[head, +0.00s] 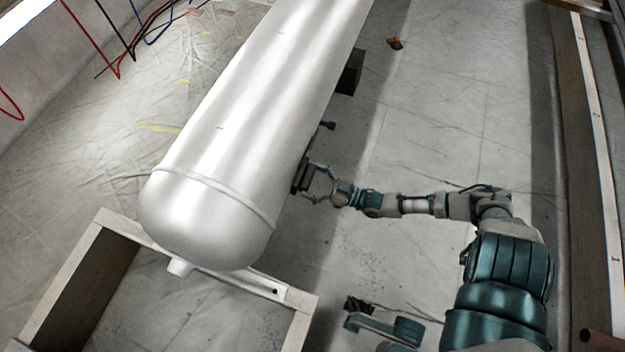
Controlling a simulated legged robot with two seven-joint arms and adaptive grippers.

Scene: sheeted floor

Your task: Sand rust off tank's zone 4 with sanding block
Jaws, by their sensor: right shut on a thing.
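The tank (235,130) is a long white cylinder with a rounded near end, lying from the lower left toward the top. No rust and no zone marks can be made out on the side facing me. My right gripper (312,184) is at the tank's right side, near its rounded end. It is shut on a small dark block (300,178), which looks like the sanding block. The block is at the tank's side; I cannot tell whether it touches.
A wooden frame (60,270) stands under the near end of the tank. A dark support (350,72) shows at the tank's right side. A small orange and dark object (394,43) lies on the sheeted floor. Colored cables hang at the upper left. A long beam (590,150) runs along the right.

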